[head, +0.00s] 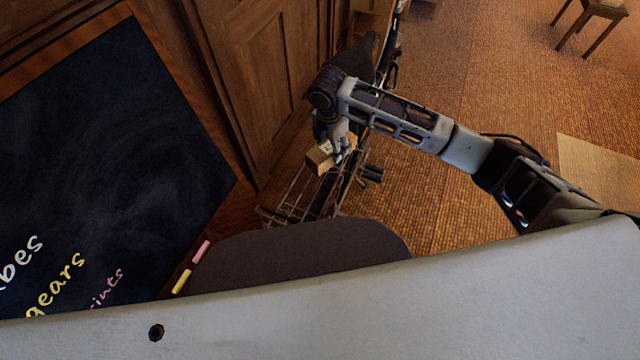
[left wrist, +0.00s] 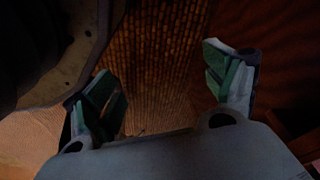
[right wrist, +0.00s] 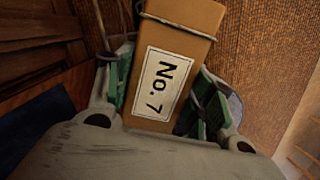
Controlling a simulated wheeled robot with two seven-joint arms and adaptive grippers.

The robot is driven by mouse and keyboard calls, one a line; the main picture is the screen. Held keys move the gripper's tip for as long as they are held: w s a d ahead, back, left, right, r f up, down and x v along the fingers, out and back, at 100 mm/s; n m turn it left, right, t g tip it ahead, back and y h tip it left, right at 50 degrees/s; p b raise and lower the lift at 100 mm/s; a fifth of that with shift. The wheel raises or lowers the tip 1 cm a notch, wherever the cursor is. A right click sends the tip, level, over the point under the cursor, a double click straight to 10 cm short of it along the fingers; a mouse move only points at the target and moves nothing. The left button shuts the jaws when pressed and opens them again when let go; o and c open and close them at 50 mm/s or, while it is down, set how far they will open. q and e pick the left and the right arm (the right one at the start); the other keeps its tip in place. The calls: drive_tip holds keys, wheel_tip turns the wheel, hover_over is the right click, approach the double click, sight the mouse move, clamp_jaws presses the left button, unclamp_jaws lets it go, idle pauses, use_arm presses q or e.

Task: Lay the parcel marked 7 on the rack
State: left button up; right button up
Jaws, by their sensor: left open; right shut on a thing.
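The parcel marked 7 (right wrist: 183,38) is a brown box with a white "No. 7" label and a string around it. My right gripper (right wrist: 165,92) is shut on it, with a green-padded finger on each side. I cannot tell whether the parcel touches the rack. My left gripper (left wrist: 160,92) is open and empty, with carpet behind it. It does not show in the head view.
A dark chalkboard (head: 110,150) with coloured writing fills the left, with pink chalk (head: 201,252) and yellow chalk (head: 182,281) on its ledge. Wooden panelling (head: 245,70) stands behind the rack. Open carpet (head: 480,90) lies to the right, with a wooden stool (head: 600,10) far off.

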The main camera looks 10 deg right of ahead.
use_arm(q)
drive_tip(key=shift+s+a+f+p, duration=0.25)
drive_tip(key=shift+s+a+f, duration=0.1)
drive_tip(key=shift+f, duration=0.2)
drive_tip(key=shift+s+a+f+p, duration=0.25)
drive_tip(key=shift+s+f, duration=0.1)
drive_tip(key=shift+f, duration=0.2)
use_arm(e)
drive_tip(key=shift+d+f+n, duration=0.15)
drive_tip(key=shift+d+n, duration=0.25)
drive_tip(key=shift+n, duration=0.75)
drive_tip(key=shift+d+f+n, duration=0.15)
drive_tip(key=shift+d+n, duration=0.25)
drive_tip(key=shift+n, duration=0.75)
drive_tip(key=shift+f+b, duration=0.55)
drive_tip(key=shift+f, duration=1.9)
use_arm(q)
drive_tip(key=shift+w+d+r, duration=0.25)
drive_tip(key=shift+r, duration=0.25)
drive_tip(key=shift+w+d+r, duration=0.2)
drive_tip(key=shift+d+r, duration=0.1)
drive_tip(key=shift+r, duration=0.2)
drive_tip(key=shift+w+d+r, duration=0.25)
drive_tip(key=shift+r, duration=0.25)
use_arm(e)
drive_tip(key=shift+f, duration=0.5)
drive_tip(key=shift+f, duration=0.1)
